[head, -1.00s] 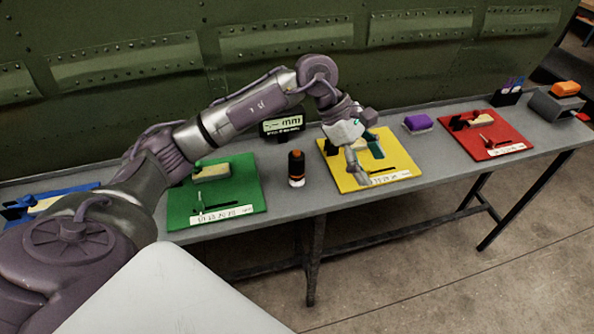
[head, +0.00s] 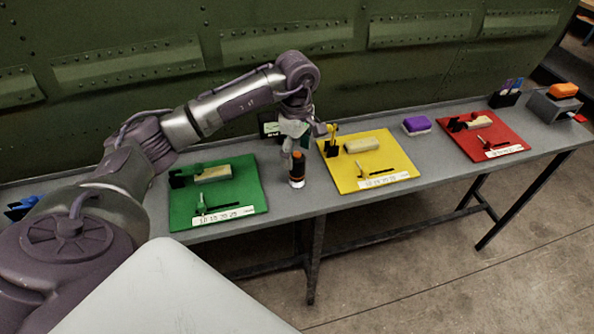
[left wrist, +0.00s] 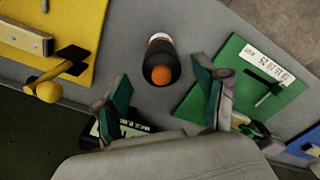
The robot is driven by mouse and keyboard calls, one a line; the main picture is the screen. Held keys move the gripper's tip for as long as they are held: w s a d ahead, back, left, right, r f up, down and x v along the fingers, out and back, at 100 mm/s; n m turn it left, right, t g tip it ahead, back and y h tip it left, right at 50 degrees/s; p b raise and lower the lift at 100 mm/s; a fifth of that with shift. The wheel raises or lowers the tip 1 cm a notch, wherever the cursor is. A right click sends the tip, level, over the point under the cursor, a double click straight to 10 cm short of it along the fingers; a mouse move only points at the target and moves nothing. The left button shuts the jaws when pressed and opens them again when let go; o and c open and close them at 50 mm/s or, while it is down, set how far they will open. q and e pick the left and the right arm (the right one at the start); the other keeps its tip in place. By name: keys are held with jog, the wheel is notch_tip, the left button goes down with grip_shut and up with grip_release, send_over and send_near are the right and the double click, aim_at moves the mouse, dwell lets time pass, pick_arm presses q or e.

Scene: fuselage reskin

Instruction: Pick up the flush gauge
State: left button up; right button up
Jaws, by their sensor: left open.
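The flush gauge appears to be the upright black cylinder with an orange top and white base (head: 297,172), standing on the grey bench between the green and yellow mats. In the left wrist view the gauge (left wrist: 161,62) shows from above, just beyond and between the fingertips. My left gripper (head: 291,156) is open, pointing down, at the gauge's upper end in the head view. In the left wrist view its two green-padded fingers (left wrist: 161,88) are spread apart with nothing between them. I cannot tell the exact height gap. My right gripper is not in view.
A green mat (head: 240,191) and a yellow mat (head: 345,178) with tools flank the gauge. A dark display (head: 268,126) stands behind it, partly hidden by my gripper. A purple block (head: 417,124) and red mat (head: 512,137) lie farther right. The green riveted fuselage panel (head: 130,60) rises behind the bench.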

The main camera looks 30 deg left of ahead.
aim_at(297, 166)
pick_arm(q)
notch_tip(297, 166, down, 4)
jog(key=shift+s+d+f+p, duration=0.15)
jog(key=shift+f+p, duration=0.1)
jog(key=shift+p, duration=0.7)
jog(key=shift+f, duration=0.25)
jog(key=c, duration=1.2)
